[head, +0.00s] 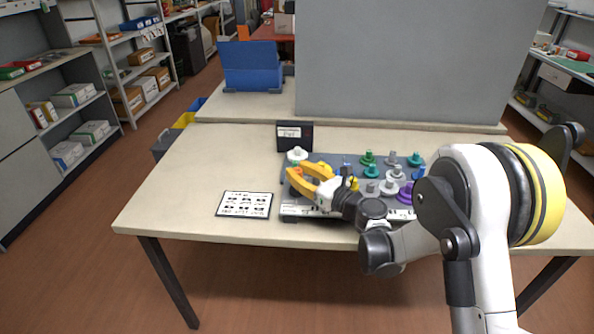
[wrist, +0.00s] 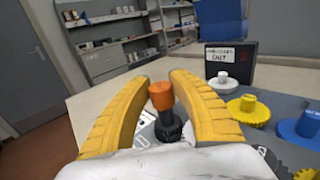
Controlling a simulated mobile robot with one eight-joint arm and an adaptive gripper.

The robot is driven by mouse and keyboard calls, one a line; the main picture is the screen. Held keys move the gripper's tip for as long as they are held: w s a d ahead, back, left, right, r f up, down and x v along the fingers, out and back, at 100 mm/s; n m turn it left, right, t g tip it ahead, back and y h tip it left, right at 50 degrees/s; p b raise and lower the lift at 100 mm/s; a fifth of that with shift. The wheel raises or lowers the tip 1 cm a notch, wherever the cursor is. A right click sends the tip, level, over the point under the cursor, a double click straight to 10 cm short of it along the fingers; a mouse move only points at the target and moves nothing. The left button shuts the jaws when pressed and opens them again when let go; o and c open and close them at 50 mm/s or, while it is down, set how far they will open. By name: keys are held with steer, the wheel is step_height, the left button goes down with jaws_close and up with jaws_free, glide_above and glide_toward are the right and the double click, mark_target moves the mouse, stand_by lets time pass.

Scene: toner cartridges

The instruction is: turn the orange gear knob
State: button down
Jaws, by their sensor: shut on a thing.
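The orange gear knob (wrist: 161,96) stands on the board with an orange top and a dark toothed base. In the wrist view it is between the two yellow fingers of my gripper (wrist: 160,80). My gripper is shut on it. In the head view my gripper (head: 295,172) reaches over the left part of the grey board (head: 297,210), and its fingers partly hide the orange knob.
White (wrist: 222,82), yellow (wrist: 247,108) and blue (wrist: 298,127) knobs stand to the right of the orange one. Green (head: 367,157) and purple (head: 406,194) knobs stand farther right. A printed card (head: 245,205) lies left of the board, and a dark sign (head: 295,137) stands behind it.

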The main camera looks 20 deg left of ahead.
steer(key=n+g+y, duration=0.1)
steer(key=g, duration=0.1)
steer(key=n+g, duration=0.2)
steer(key=g, duration=0.1)
steer(key=shift+n+y, duration=0.3)
steer(key=shift+y, duration=0.1)
steer(key=shift+g, duration=0.5)
steer(key=c, duration=1.1)
jaws_free()
steer(key=d, duration=0.4)
steer(key=s+d, duration=0.1)
steer(key=d, duration=0.3)
steer(key=s+d, duration=0.1)
steer(key=d, duration=0.3)
